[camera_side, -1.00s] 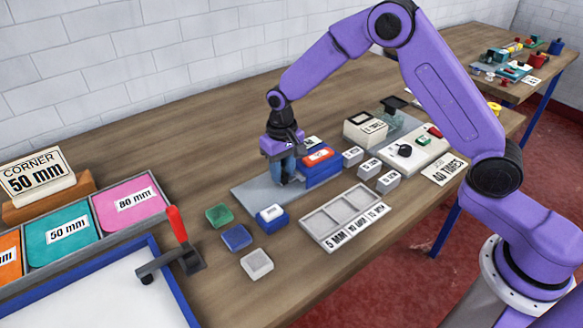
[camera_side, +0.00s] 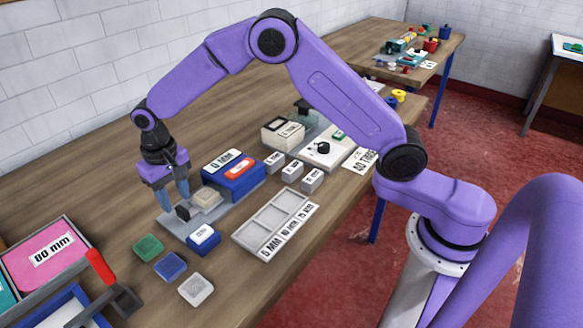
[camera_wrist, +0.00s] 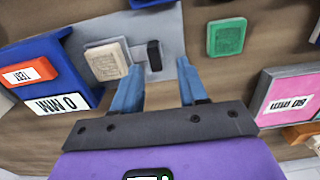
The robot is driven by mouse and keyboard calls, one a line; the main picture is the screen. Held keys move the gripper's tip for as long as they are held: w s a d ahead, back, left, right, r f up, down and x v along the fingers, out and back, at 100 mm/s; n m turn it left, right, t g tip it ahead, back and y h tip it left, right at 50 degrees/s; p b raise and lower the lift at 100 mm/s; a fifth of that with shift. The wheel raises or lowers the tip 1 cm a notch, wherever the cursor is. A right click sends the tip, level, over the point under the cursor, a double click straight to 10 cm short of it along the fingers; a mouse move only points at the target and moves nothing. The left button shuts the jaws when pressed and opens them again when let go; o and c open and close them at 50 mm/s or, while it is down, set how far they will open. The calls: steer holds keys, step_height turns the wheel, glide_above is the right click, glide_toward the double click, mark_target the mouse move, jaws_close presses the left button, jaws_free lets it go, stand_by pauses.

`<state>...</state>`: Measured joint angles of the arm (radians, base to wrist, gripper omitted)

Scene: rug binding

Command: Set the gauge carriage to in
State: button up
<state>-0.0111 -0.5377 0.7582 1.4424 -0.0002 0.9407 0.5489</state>
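The gauge is a grey base plate (camera_side: 230,216) with a blue housing (camera_side: 240,184) at its right end, showing a "0 MM" display (camera_side: 226,162) and a red button (camera_side: 239,169). A beige ribbed block (camera_side: 207,198) sits on the plate against or near the housing; it also shows in the wrist view (camera_wrist: 108,61). A small black upright piece (camera_wrist: 154,55), perhaps part of the carriage, stands beside the block. My gripper (camera_side: 174,204) is over the plate's left end, fingers apart and empty. In the wrist view, the gripper (camera_wrist: 158,82) has the black piece just beyond its fingertips. Contact cannot be told.
A blue block with a white top (camera_side: 203,238) stands at the plate's front edge. Green (camera_side: 148,247), blue (camera_side: 170,266) and white (camera_side: 196,289) tiles lie in front. A tray with three empty compartments (camera_side: 240,237) and small grey labelled blocks (camera_side: 293,171) are to the right.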

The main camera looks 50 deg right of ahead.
step_height(320, 180, up, 14)
steer(key=f, duration=0.1)
steer(key=s+d+n, duration=0.4)
steer(key=s, duration=0.8)
steer(key=s+d+n, duration=0.4)
steer(key=s+d, duration=0.1)
steer(key=s, duration=0.7)
steer(key=shift+s+d+f+n, duration=0.15)
steer(key=shift+s+d+n, duration=0.1)
steer(key=shift+s+n, duration=0.15)
steer(key=m, duration=0.9)
glide_above(181, 209)
step_height(181, 209, down, 17)
steer(key=shift+r, duration=0.2)
jaws_close()
